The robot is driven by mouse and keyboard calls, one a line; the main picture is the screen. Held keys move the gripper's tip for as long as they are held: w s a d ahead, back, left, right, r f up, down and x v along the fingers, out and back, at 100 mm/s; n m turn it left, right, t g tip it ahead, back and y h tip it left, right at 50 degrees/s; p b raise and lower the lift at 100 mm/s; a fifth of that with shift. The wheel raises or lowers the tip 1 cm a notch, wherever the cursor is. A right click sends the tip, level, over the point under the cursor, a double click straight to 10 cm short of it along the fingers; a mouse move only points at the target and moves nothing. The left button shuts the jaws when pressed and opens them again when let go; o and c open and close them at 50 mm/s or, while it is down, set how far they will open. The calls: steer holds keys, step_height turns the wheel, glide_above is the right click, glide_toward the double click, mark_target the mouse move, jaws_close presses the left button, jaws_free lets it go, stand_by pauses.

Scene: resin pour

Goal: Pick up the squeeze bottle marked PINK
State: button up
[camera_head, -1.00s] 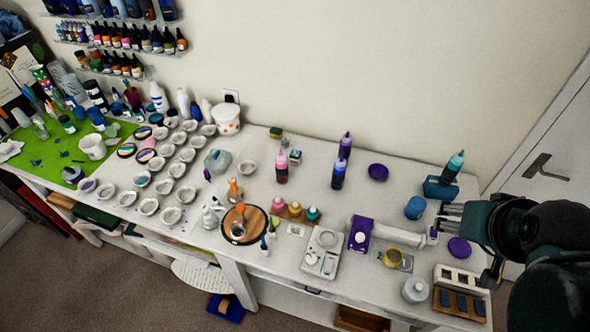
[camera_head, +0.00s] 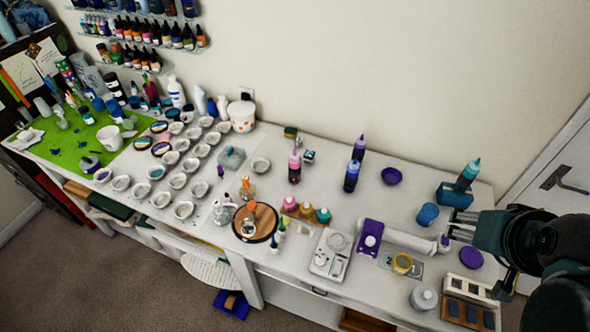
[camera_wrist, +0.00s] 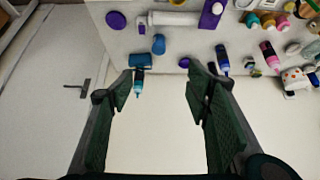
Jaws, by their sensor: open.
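A bottle with pink contents and a pink top (camera_head: 294,167) stands upright on the worktable, left of two blue and purple bottles. Its label is too small to read. It also shows in the wrist view (camera_wrist: 269,52), toward the upper right. My gripper (camera_head: 453,226) is at the right end of the table, well to the right of the bottle. In the wrist view my gripper (camera_wrist: 158,82) has its fingers spread apart with nothing held between them.
Blue and purple bottles (camera_head: 352,176) stand between my gripper and the pink bottle. Small pink, yellow and teal bottles (camera_head: 306,211) stand in front.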

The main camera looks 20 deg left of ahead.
steer(key=shift+w, duration=0.1)
steer(key=w+a+r+n+g+y, duration=0.1)
steer(key=w+a+r+n+g, duration=0.15)
steer(key=w+a+n, duration=0.65)
steer(key=n+g, duration=0.3)
steer(key=n, duration=0.4)
glide_above(294, 155)
steer(key=d, duration=1.4)
step_height(294, 155, down, 15)
steer(key=a+f+n, duration=0.1)
steer(key=a+f, duration=0.3)
steer(key=a+f+n+g, duration=0.1)
steer(key=a+f, duration=0.3)
steer(key=a, duration=0.1)
steer(key=a+f+n+h, duration=0.1)
steer(key=a+f+n, duration=0.1)
steer(key=a+f, duration=0.2)
steer(key=shift+w+a+f+g, duration=0.2)
steer(key=shift+w+f+g, duration=0.1)
steer(key=shift+f+g, duration=0.05)
steer(key=shift+a+f, duration=0.3)
steer(key=shift+f, duration=0.05)
steer(key=shift+f, duration=0.1)
